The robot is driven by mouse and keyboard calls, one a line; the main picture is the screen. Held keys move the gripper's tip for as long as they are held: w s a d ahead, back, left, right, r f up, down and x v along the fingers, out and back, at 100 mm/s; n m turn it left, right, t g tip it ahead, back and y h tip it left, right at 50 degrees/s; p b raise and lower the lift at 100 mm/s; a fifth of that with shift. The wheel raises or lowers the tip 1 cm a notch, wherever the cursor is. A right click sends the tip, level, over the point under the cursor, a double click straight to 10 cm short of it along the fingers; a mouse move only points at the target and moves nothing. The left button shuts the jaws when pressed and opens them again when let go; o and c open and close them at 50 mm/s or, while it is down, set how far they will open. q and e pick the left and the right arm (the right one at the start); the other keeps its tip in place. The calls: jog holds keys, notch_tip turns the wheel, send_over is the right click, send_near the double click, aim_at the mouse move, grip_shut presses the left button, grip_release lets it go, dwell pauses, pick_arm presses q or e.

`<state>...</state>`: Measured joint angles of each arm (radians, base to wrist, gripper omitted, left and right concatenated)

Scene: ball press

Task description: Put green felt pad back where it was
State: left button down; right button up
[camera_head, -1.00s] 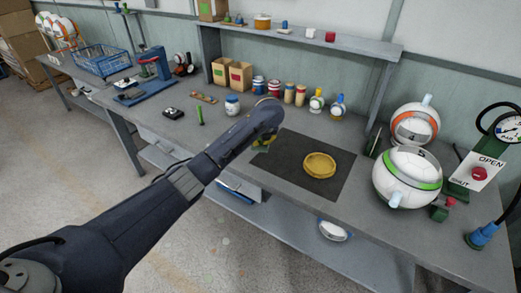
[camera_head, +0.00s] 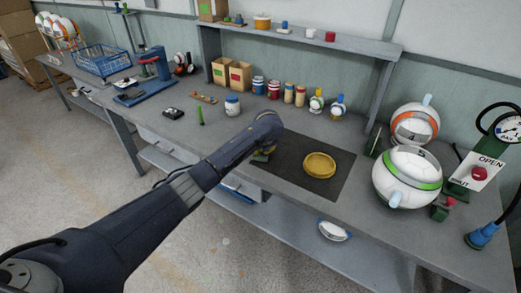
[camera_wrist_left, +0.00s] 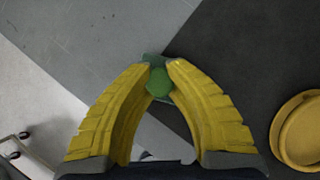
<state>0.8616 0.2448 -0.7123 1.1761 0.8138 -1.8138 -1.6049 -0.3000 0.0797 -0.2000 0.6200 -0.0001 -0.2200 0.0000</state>
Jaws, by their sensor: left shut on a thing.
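The green felt pad (camera_wrist_left: 159,84) shows between the two yellow fingers of my left gripper (camera_wrist_left: 159,66) in the left wrist view. The fingers are closed on it, and they hide part of it. In the head view the left gripper (camera_head: 266,151) is over the left edge of the dark mat (camera_head: 285,180), and a bit of the green pad (camera_head: 261,158) shows under it. I cannot tell whether the pad touches the bench. My right gripper is not in view.
A round yellow dish (camera_head: 320,165) lies on the mat, right of the gripper. A white ball with a green band (camera_head: 407,177) stands further right. The bench's front edge is close.

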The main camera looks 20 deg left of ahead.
pick_arm(q)
jog(key=shift+f, duration=0.1)
jog(key=c, duration=1.4)
grip_release()
jog(key=v, duration=1.2)
